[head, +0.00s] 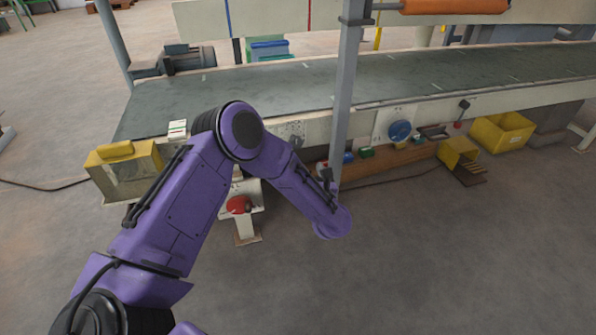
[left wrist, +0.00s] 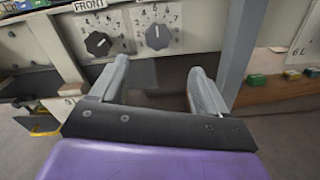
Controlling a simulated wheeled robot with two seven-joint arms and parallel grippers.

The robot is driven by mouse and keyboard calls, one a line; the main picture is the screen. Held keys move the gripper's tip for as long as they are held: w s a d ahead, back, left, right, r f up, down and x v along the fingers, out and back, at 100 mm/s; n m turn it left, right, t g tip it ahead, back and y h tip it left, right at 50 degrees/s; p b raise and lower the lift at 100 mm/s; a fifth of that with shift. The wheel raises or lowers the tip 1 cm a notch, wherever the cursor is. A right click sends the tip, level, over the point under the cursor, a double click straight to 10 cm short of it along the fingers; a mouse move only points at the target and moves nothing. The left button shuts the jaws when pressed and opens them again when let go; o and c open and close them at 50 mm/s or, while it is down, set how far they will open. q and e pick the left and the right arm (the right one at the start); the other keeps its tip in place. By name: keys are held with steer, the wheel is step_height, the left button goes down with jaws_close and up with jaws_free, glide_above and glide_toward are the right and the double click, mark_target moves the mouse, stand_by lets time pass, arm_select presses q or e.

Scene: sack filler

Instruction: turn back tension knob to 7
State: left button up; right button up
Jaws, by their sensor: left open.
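In the left wrist view, two dial knobs sit on a pale panel with printed numbers around them. The black knob (left wrist: 97,43) is under a label reading FRONT. The grey knob (left wrist: 158,37) is to its right; its own label is cut off above, so its name cannot be read. Its pale mark points about straight up, but the exact number is unclear. My left gripper (left wrist: 157,78) is open and empty, its fingers apart, below the knobs and not touching them. In the head view my purple left arm reaches toward the panel (head: 292,130); the gripper is mostly hidden there.
A grey upright post (head: 347,90) stands just right of the panel; it also shows in the left wrist view (left wrist: 238,45). A red button on a pedestal (head: 238,205) stands below my arm. A conveyor (head: 250,85) runs behind.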

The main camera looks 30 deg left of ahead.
mark_target(297, 145)
arm_select(q)
steer(key=shift+n+y, duration=0.3)
steer(key=shift+n, duration=0.2)
steer(key=b+x, duration=0.3)
steer(key=x, duration=0.7)
steer(key=shift+a+f, duration=0.1)
steer(key=shift+a, duration=0.05)
steer(key=shift+w+a, duration=0.25)
steer(key=shift+a, duration=0.05)
arm_select(e)
steer(key=shift+n+g+y, duration=0.5)
steer(key=shift+n+g, duration=0.2)
steer(key=f, duration=0.1)
steer(key=s+f, duration=0.1)
steer(key=f, duration=0.2)
steer(key=shift+s+a, duration=0.3)
steer(key=shift+s, duration=0.05)
arm_select(q)
steer(key=c, duration=1)
arm_select(e)
steer(key=shift+r, duration=0.1)
